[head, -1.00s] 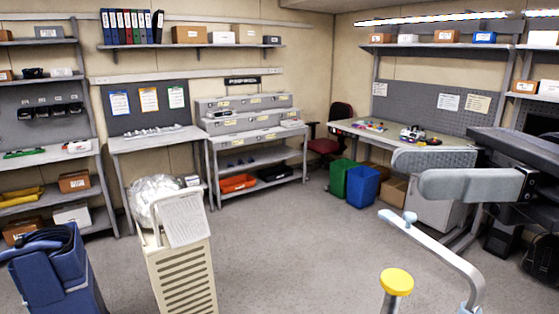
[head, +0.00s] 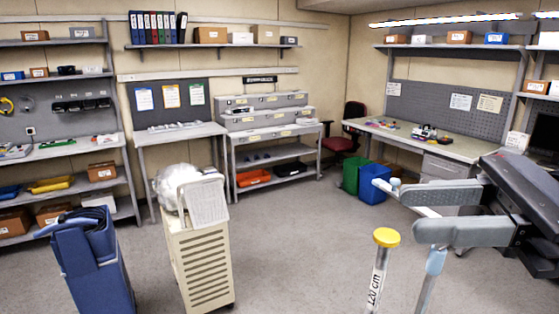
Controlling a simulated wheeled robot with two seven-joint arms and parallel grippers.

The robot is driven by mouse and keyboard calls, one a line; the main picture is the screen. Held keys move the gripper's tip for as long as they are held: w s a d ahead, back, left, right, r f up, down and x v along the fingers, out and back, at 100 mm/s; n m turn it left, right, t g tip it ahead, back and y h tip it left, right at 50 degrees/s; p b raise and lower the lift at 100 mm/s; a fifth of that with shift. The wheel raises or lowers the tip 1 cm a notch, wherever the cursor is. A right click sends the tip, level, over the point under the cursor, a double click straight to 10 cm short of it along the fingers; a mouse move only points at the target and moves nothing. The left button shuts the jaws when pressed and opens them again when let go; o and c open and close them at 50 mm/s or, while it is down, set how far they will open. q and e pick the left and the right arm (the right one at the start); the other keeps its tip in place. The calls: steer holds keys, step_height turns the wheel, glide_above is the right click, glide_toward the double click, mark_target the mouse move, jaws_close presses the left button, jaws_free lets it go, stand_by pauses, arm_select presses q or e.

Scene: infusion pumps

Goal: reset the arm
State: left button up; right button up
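My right gripper (head: 408,212) comes in from the right edge. Its two grey fingers are parallel and apart, with nothing seen clamped between them. A white bent bar (head: 412,203) with a pale blue knob shows by the fingertips and passes behind the lower finger. I cannot tell whether it touches the fingers. My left gripper is not in view.
A pole with a yellow cap (head: 386,237) stands left of the lower finger. A beige slatted cart (head: 203,268) and a blue upright unit (head: 92,265) stand at left. Green (head: 351,174) and blue (head: 373,184) bins stand behind. The middle floor is clear.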

steer(key=s+d+f+n+t+h, duration=0.1)
steer(key=f+n+h, duration=0.3)
steer(key=f, duration=0.8)
steer(key=s+d+f+n+t+h, duration=0.1)
steer(key=d+f+n+h, duration=0.2)
steer(key=f+n, duration=0.4)
steer(key=s+d+f+n+t+h, duration=0.1)
steer(key=f+n+h, duration=0.4)
steer(key=f, duration=1.3)
steer(key=shift+s+d+n+h, duration=0.15)
steer(key=shift+d+n+h, duration=0.25)
steer(key=shift+d, duration=0.45)
steer(key=shift+f, duration=0.1)
